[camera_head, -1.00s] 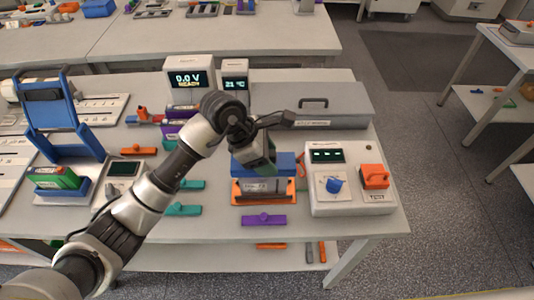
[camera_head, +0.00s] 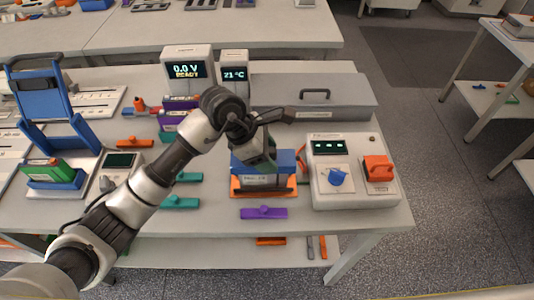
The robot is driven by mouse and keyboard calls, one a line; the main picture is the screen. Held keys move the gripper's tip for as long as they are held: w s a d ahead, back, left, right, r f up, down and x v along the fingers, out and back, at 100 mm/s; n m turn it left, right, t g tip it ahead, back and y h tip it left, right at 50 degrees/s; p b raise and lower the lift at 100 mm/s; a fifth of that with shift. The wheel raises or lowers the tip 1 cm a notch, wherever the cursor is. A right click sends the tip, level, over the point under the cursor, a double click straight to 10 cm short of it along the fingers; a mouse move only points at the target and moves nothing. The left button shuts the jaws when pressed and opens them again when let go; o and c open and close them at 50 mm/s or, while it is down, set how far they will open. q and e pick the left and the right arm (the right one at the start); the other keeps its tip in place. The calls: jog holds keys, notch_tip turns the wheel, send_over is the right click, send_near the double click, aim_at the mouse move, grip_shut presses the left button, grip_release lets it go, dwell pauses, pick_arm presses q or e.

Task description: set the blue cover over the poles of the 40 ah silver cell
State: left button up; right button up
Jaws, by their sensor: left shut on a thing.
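My left gripper (camera_head: 264,163) is shut on the blue cover (camera_head: 285,160), which shows on both sides of its fingers. The silver cell (camera_head: 262,181) sits in an orange tray (camera_head: 235,189) near the front of the table. The cover is at the top of the cell and hides its upper part and its poles. I cannot tell whether the cover rests on the cell or hangs just above it. My right gripper is not in view.
A white tester box (camera_head: 318,190) with a blue knob and an orange block stands close right of the tray. A grey lidded case (camera_head: 340,92) lies behind. A purple clip (camera_head: 264,212) lies in front, and teal clips (camera_head: 180,203) lie left under my arm.

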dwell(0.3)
pick_arm(q)
jog(key=o, duration=1.1)
jog(key=b+v, duration=0.2)
jog(key=v, duration=0.7)
jog(key=shift+a+r, duration=0.45)
jog(key=shift+r, duration=0.35)
